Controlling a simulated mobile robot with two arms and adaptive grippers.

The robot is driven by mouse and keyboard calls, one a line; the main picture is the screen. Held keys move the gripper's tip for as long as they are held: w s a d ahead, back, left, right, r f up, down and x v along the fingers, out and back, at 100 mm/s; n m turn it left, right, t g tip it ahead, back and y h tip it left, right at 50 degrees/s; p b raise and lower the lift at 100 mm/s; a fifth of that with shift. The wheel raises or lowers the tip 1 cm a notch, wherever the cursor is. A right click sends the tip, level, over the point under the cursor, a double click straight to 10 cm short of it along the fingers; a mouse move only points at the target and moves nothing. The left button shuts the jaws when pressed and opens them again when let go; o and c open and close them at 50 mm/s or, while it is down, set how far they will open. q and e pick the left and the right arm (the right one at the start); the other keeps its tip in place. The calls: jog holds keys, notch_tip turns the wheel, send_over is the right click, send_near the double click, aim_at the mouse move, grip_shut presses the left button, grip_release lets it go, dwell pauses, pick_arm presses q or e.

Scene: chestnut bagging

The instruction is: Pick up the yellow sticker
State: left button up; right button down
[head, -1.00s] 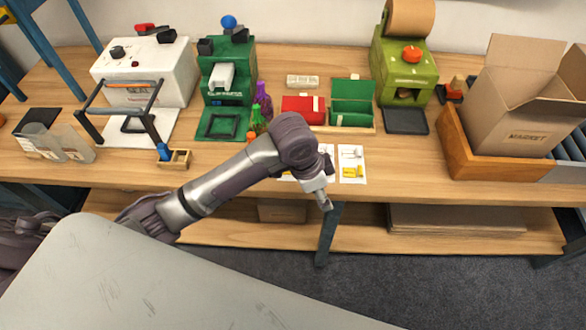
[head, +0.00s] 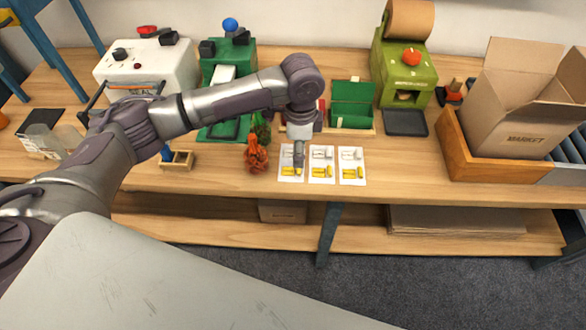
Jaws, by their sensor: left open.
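Three small white cards lie in a row near the table's front edge: a left card (head: 283,152), a middle card (head: 329,162) and a right card (head: 358,163). Each has a yellow sticker on its lower half: one on the left card (head: 288,171), one on the middle card (head: 320,171) and one on the right card (head: 352,173). My left gripper (head: 299,163) points down over the right part of the left card, open, with its fingertips close to that card's yellow sticker. I cannot tell whether it touches. My right gripper is out of view.
An orange net bag (head: 256,156) stands left of the cards. Behind are a green box (head: 352,103), a green machine (head: 404,70) and a black tray (head: 405,123). A cardboard box (head: 515,110) sits in a wooden tray at right. The table right of the cards is clear.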

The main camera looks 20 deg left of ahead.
aim_at(299, 171)
pick_arm(q)
jog(key=shift+f+p, duration=0.45)
jog(key=shift+f, duration=2.9)
jog(key=c, duration=0.8)
